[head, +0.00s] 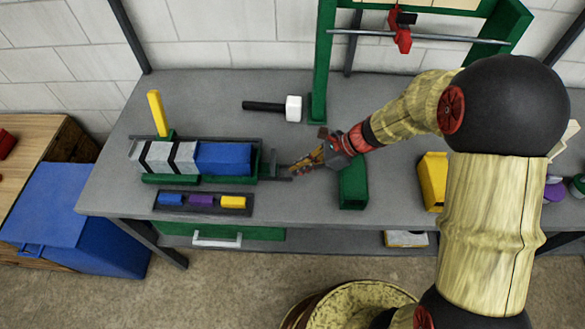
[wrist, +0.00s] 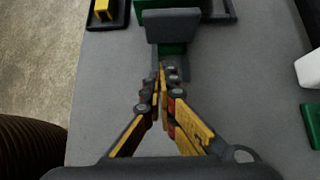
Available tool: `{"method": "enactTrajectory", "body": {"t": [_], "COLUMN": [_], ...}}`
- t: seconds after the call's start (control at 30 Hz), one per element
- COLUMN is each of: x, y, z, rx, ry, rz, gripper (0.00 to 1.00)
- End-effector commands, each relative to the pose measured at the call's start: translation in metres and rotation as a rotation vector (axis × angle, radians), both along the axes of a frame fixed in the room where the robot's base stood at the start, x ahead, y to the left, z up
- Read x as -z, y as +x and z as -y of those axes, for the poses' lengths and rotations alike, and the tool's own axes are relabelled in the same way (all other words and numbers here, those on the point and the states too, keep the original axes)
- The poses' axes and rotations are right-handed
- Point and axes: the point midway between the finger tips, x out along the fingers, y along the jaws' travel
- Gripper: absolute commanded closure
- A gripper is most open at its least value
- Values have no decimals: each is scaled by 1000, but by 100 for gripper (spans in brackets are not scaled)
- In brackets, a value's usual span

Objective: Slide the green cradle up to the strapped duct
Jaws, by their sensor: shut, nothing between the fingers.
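The strapped duct (head: 158,156) is a grey section with black straps, lying on a green base at the left of the bench. A blue duct section (head: 224,158) lies to its right in the green cradle (head: 240,178); the two ends look close together, and I cannot tell whether they touch. A grey upright plate (head: 272,163) stands at the cradle's right end; it also shows in the wrist view (wrist: 172,25). My gripper (head: 296,170) is shut and empty, just right of the plate. In the wrist view its fingertips (wrist: 160,68) point at the plate; contact is unclear.
A tray (head: 247,211) with blue, purple and yellow blocks lies in front of the cradle. A mallet (head: 292,108) lies behind. A green block (head: 353,187) and a yellow block (head: 433,180) stand to the right. A green frame (head: 321,70) rises at the back.

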Motion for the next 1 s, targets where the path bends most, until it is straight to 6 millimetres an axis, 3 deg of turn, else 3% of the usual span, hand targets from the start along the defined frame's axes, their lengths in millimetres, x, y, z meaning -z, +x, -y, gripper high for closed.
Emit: {"method": "enactTrajectory", "body": {"t": [0.1,0.4,0.63,1.0], "x": [-24,-61,-71,-69], "y": [1,0,-2,-2], "z": [21,60,70,73], "rx": [4,4,1,-62], "ry": [0,-1,-1,-15], "rz": [4,2,1,59], "gripper": [100,100,100,100]}}
